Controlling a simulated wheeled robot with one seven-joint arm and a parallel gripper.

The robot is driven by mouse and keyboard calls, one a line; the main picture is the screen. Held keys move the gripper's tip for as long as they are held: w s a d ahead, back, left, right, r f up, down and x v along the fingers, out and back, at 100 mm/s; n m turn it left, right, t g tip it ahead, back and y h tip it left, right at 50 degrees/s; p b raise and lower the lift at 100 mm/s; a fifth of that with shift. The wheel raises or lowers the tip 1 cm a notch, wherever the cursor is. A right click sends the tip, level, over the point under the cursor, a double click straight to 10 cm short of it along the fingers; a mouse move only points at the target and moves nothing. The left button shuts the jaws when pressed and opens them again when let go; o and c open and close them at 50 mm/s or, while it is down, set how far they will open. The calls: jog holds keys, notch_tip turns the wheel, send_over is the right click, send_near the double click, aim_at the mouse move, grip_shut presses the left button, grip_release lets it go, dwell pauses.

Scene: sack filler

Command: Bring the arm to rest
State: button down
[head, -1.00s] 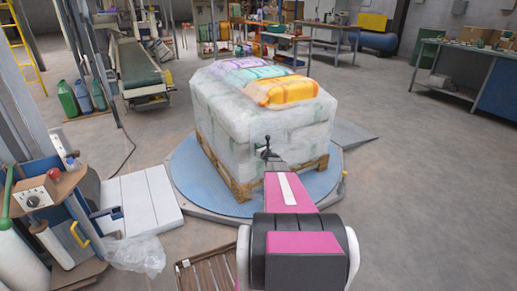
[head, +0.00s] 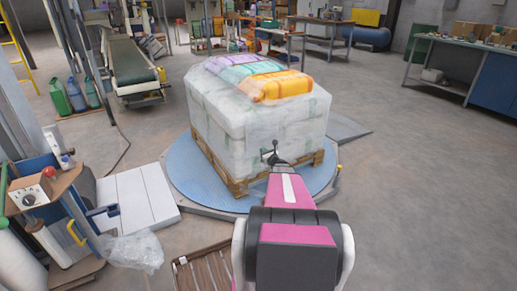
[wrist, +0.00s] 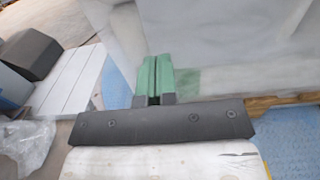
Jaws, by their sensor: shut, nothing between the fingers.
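My gripper (head: 272,154) is at the end of my pink and black arm, which reaches forward in the lower middle of the head view. In the wrist view its two green-padded fingers (wrist: 153,78) lie side by side, shut and empty. In the head view the gripper shows in front of the near side of a film-wrapped load of sacks (head: 257,125). In the wrist view the pale wrapped side (wrist: 235,55) fills the upper right behind the fingers. Whether they touch it cannot be told.
The load stands on a wooden pallet (head: 235,188) on a blue round turntable (head: 200,183). At left are a control box (head: 32,197), white panels (head: 145,197) and crumpled clear film (head: 135,250). A slatted wooden piece (head: 205,268) lies near my base. Open floor lies right.

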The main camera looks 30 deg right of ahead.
jog(key=shift+s, duration=1)
jog(key=s+a+r+n+g+y, duration=0.2)
jog(key=s+a+n+g+y, duration=0.3)
jog(key=a+n, duration=0.75)
jog(key=s+a+r+n+g+y, duration=0.1)
jog(key=s+a+n+g, duration=0.45)
jog(key=a, duration=1.15)
jog(key=s+a+r+n+g+h, duration=0.1)
jog(key=s+a+n+g+h, duration=0.2)
jog(key=s+n, duration=0.4)
jog(key=s+a+r+n+g+h, duration=0.2)
jog(key=s+a+n+g+h, duration=0.1)
jog(key=s+n, duration=0.4)
jog(key=n+g+h, duration=0.1)
jog(key=n+h, duration=0.1)
jog(key=shift+r+n, duration=0.15)
jog(key=shift+n, duration=0.15)
jog(key=shift+s+d, duration=0.1)
jog(key=shift+d, duration=0.05)
